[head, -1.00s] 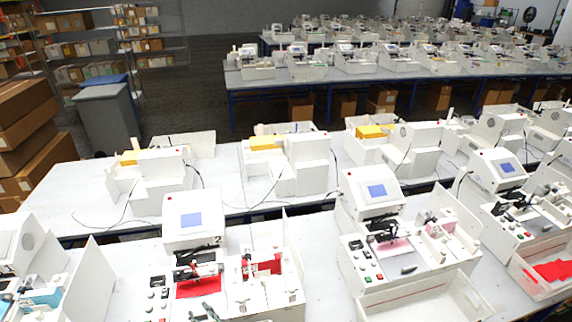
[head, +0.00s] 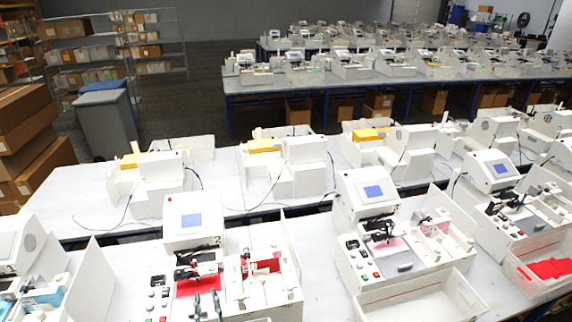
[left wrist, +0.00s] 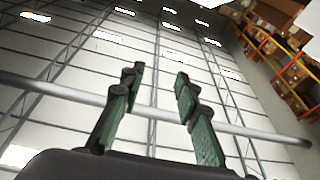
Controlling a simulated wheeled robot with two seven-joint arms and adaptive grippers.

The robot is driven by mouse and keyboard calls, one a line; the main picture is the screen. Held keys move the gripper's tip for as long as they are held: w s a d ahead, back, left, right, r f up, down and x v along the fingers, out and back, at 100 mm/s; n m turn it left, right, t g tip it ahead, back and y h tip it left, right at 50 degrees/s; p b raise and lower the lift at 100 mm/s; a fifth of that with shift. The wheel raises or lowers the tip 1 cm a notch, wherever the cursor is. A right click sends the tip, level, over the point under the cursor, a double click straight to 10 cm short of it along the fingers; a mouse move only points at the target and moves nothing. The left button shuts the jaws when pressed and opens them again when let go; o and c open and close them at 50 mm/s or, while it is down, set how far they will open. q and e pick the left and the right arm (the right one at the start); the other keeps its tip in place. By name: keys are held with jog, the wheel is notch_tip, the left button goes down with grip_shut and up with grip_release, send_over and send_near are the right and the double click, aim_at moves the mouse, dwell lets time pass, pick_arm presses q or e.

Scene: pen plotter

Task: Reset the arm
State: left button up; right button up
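My left gripper (head: 207,296) shows at the bottom edge of the head view, its two dark fingers pointing up in front of the nearest pen plotter (head: 195,220). The fingers stand apart with nothing between them. In the left wrist view the same gripper (left wrist: 160,75) is open and empty, with green pads, and faces the ceiling. That plotter is white with a blue screen, a dark pen carriage and a red sheet (head: 198,287) on its bed. My right gripper is in neither view.
A second plotter (head: 368,200) stands to the right, with an empty clear-white tray (head: 425,300) before it. A red-filled bin (head: 548,268) is at far right. More machines line the tables behind. Stacked cardboard boxes (head: 25,125) and a grey bin (head: 105,125) stand at left.

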pick_arm(q)
jog(key=d+r+m+t+h, duration=0.1)
jog(key=d+r+m+h, duration=0.1)
jog(key=d+m+h, duration=0.4)
jog(key=s+d+f+m+g+h, duration=0.1)
jog(key=s+f+m+g+h, duration=0.3)
jog(key=s+f+g+h, duration=0.4)
jog(key=s+a+f+n+g+y, duration=0.3)
jog(key=s+a+f+g+y, duration=0.15)
jog(key=s+a, duration=0.5)
jog(key=s+a+f+n+g+y, duration=0.2)
jog(key=s+a+f+g+y, duration=0.4)
jog(key=s, duration=0.7)
notch_tip(320, 180, down, 40)
jog(key=s+h+b, duration=0.2)
jog(key=h+b, duration=0.1)
jog(key=b, duration=0.9)
jog(key=s+f+b, duration=0.3)
jog(key=s+f, duration=0.3)
jog(key=f, duration=0.3)
jog(key=s+f+g+b, duration=0.1)
jog(key=s+f+b, duration=0.2)
jog(key=s+f, duration=0.4)
jog(key=s+f+b, duration=0.4)
jog(key=s+f, duration=0.2)
jog(key=f, duration=0.6)
jog(key=shift+s+d+f+m, duration=0.15)
jog(key=shift+s+d+m, duration=0.15)
jog(key=shift+m, duration=0.1)
